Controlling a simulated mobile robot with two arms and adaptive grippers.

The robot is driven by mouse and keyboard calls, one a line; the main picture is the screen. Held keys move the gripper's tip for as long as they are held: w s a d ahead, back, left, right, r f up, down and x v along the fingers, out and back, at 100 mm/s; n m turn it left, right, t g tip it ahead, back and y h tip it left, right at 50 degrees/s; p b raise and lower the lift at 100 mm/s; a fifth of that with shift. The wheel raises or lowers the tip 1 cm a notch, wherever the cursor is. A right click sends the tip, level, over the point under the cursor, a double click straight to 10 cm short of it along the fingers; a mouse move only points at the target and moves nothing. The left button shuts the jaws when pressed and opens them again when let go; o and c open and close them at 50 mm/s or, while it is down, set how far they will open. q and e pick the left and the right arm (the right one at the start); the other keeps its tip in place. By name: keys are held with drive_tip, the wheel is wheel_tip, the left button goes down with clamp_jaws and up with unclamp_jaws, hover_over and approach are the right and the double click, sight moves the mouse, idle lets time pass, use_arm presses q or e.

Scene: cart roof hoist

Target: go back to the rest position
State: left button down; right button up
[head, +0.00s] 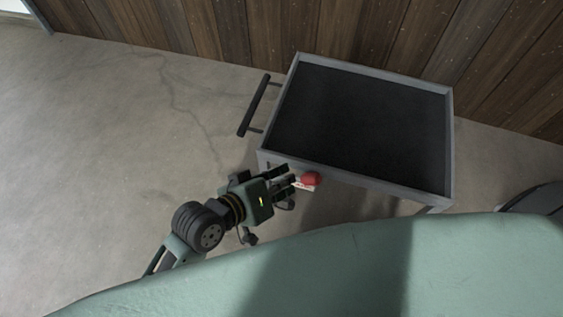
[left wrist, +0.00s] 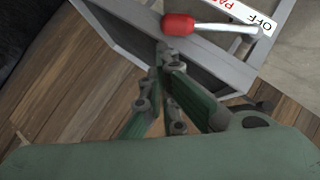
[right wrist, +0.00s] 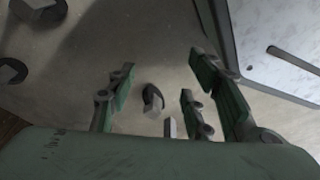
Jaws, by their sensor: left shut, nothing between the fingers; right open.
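My left gripper (head: 289,179) is at the front left corner of the grey cart (head: 350,178). Its fingers are shut and empty, and they also show in the left wrist view (left wrist: 164,50). The tips are close to the red knob (head: 311,179) of a lever on the cart's front. In the left wrist view the red knob (left wrist: 178,25) lies just beyond the fingertips; I cannot tell whether they touch. My right gripper (right wrist: 162,72) is open and empty over the floor; the head view does not show it.
The cart has a dark, empty top and a black handle (head: 258,105) on its left. A plank wall (head: 210,30) stands behind it. A label (left wrist: 252,14) reading partly "OFF" is by the lever. Concrete floor (head: 110,150) is clear at left.

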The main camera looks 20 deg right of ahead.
use_arm(q)
drive_tip(key=shift+a, duration=0.15)
